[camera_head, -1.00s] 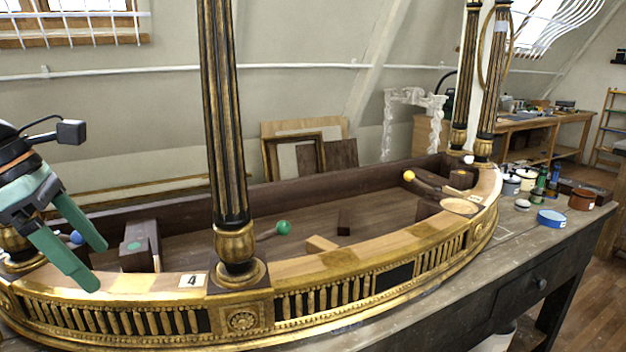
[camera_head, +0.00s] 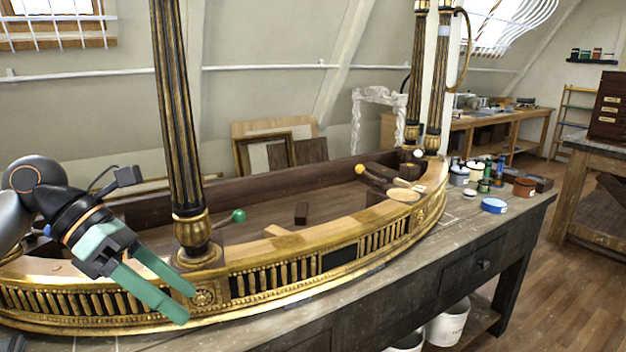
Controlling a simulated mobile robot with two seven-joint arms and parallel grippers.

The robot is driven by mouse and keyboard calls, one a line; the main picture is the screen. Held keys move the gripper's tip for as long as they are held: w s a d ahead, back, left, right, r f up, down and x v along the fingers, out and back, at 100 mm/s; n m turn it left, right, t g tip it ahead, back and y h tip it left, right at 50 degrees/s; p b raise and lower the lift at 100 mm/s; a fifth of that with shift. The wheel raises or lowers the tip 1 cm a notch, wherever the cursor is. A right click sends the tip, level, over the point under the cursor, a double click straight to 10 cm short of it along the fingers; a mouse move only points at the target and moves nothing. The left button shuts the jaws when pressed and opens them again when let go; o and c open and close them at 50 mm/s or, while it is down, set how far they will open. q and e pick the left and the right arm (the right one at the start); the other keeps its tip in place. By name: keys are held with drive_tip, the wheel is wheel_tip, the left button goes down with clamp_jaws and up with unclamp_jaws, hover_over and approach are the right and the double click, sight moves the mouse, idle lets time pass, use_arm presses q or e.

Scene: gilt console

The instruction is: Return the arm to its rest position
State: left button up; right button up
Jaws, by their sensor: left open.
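My left gripper (camera_head: 172,297) comes in from the left with green fingers spread apart and nothing between them. It hangs in front of the gilt console (camera_head: 290,279), near the foot of the left black-and-gold column (camera_head: 178,110). Its fingers cover part of the console's gilded front rail. I cannot tell whether they touch it. My right gripper does not show.
The console stands on a dark workbench (camera_head: 460,232). Paint pots, bottles and a blue tin (camera_head: 494,205) stand at the bench's right end. Open floor (camera_head: 545,290) lies at right.

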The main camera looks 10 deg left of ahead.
use_arm(q)
drive_tip(key=w+d+f+n+t+h+p, duration=0.1)
drive_tip(key=w+d+n+t+h, duration=0.15)
drive_tip(key=d+n+h, duration=0.4)
drive_tip(key=w+d+f+n+t+h+p, duration=0.1)
drive_tip(key=w+d+n+t+h+p, duration=0.15)
drive_tip(key=d+n+h, duration=0.35)
drive_tip(key=w+a+f+n+t+y+p, duration=0.1)
drive_tip(key=a+f+n+t+y, duration=0.1)
drive_tip(key=f+n+t+y, duration=0.7)
drive_tip(key=w+a+f+n+t+y, duration=0.15)
drive_tip(key=f+n+t+y, duration=0.35)
drive_tip(key=n, duration=0.7)
drive_tip(key=s+a+f+n+g+y+p, duration=0.1)
drive_tip(key=s+f+n+g+y, duration=0.1)
drive_tip(key=s+f+n+g, duration=0.3)
drive_tip(key=s+a+f+n+g+y+p, duration=0.1)
drive_tip(key=s+f+n+g+y, duration=0.2)
drive_tip(key=s+f, duration=1.1)
wheel_tip(320, 180, down, 4)
drive_tip(key=n+g, duration=0.2)
drive_tip(key=n, duration=0.1)
drive_tip(key=shift+s+f+n+g+y, duration=0.25)
drive_tip(key=shift+n+g+y, duration=0.05)
drive_tip(key=shift+n+y, duration=0.05)
